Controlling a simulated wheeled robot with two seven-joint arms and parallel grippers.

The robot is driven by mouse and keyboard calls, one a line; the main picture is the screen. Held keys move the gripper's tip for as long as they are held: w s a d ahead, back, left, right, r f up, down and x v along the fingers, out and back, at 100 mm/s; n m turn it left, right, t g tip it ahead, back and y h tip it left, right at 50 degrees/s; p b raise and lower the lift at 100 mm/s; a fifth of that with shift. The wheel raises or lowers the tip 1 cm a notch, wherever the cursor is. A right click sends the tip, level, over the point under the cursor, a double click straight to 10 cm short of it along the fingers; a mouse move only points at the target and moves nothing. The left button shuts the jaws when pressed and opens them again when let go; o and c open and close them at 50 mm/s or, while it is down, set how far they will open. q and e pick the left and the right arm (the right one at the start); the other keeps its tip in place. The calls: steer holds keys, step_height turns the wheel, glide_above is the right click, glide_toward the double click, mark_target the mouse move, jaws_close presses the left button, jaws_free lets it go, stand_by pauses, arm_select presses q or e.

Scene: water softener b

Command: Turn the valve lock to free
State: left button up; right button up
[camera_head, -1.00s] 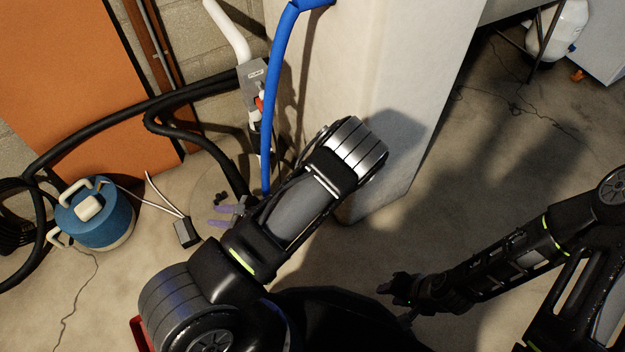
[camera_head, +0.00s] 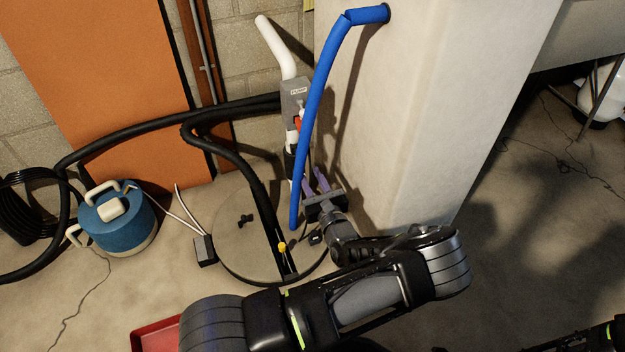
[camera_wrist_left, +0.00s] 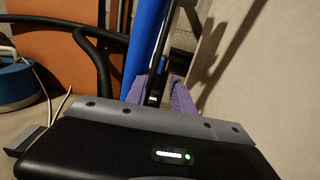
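A small red part (camera_head: 298,122), which looks like the valve lock, sits on the white upright pipe just below a grey box (camera_head: 295,92). The red part is not visible there. My right gripper is out of view.
A white wall block (camera_head: 430,110) stands close right of the gripper. Black hoses (camera_head: 165,112) cross on the left. A round floor lid (camera_head: 235,235) lies below. A blue canister (camera_head: 118,222) and a small dark box (camera_head: 205,250) stand on the floor at left.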

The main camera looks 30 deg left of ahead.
mark_target(300, 157)
arm_select(q)
steer(key=b+x, duration=0.1)
steer(key=x, duration=0.4)
steer(key=shift+w+a+b, duration=0.15)
steer(key=shift+a+b, duration=0.15)
steer(key=shift+a, duration=0.1)
steer(key=shift+x, duration=0.75)
jaws_close()
